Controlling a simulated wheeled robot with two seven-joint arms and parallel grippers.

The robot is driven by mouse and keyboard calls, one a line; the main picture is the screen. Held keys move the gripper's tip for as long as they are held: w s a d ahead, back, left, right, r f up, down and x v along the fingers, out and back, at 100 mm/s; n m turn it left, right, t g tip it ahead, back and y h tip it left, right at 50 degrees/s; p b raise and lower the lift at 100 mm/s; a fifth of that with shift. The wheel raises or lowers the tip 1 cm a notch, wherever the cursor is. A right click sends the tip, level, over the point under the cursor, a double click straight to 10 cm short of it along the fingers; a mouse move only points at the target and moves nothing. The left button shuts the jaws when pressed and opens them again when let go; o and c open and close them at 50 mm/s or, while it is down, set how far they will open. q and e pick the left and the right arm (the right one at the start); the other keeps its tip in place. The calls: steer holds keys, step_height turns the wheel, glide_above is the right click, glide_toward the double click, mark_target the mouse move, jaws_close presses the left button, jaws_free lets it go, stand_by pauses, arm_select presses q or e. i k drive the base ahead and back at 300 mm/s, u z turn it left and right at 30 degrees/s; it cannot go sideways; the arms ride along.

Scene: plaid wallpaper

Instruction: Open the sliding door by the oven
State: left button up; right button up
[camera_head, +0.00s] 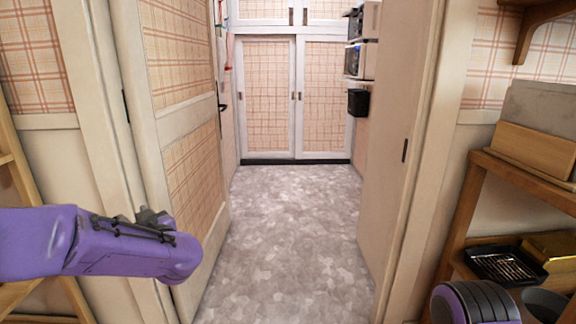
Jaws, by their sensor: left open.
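A pair of sliding doors with white frames and plaid panels stands at the far end of the passage. The left panel (268,98) and the right panel (323,98) meet near the middle and look shut. Small dark handles show near their meeting edges. An oven-like appliance (361,60) sits on the right wall beside the doors. My left gripper (152,216) is at the left, in front of the near open door and far from the sliding doors. It is open, with its fingers partly hidden by my purple arm. My right gripper is out of view.
A hinged plaid door (190,140) stands open on the left of the doorway. A plain door edge (392,150) bounds the right. The grey floor (290,230) between is clear. A wooden shelf (505,172) with trays and boxes stands at the near right, close to my right arm.

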mark_target(324, 124)
steer(key=i, duration=6.9)
steer(key=z, duration=3.6)
steer(key=k, duration=0.15)
steer(key=u, duration=2.05)
